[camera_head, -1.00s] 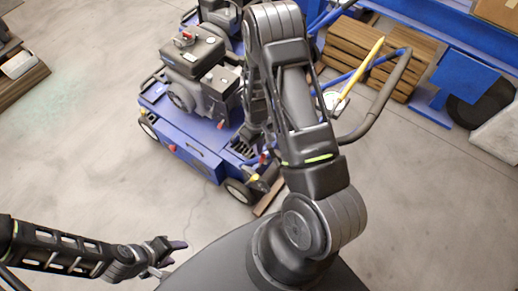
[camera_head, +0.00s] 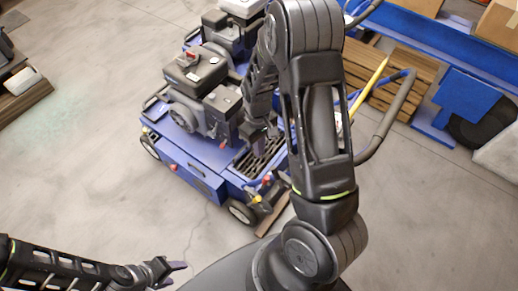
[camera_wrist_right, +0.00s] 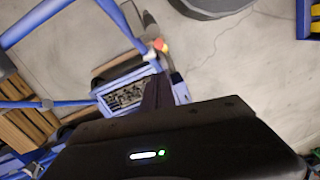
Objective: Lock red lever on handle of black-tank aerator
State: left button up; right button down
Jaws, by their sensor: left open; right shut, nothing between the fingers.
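The blue aerator with the black tank (camera_head: 198,68) stands left of my right arm in the head view. Its handle, blue tubes with a dark grip bar (camera_head: 386,118), reaches out to the right, partly hidden by my arm. I cannot make out the red lever on the handle. My right gripper (camera_head: 258,136) is shut and empty, above the slotted rear deck. In the right wrist view its fingers (camera_wrist_right: 158,92) point at the dark grille (camera_wrist_right: 128,95), with blue handle tubes (camera_wrist_right: 110,18) at the left. My left gripper (camera_head: 176,272) is open and empty at lower left, far from the handle.
A second aerator (camera_head: 218,28) stands just behind. Small red knobs (camera_head: 266,180) and a yellow-red part (camera_head: 256,199) sit at the near end of the deck. Stacked brown boards (camera_head: 378,68) and a blue rack (camera_head: 470,35) are at right.

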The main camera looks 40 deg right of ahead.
notch_tip(320, 180, down, 5)
jog(key=w+t+b, duration=0.1)
jog(key=w+b, duration=0.2)
jog(key=b, duration=0.6)
jog(key=shift+g, duration=0.5)
jog(key=r+b, duration=0.2)
jog(key=r, duration=0.1)
jog(key=r+b, duration=0.1)
jog(key=shift+s+a+r, duration=0.1)
jog(key=shift+a+r, duration=0.15)
jog(key=shift+a, duration=0.15)
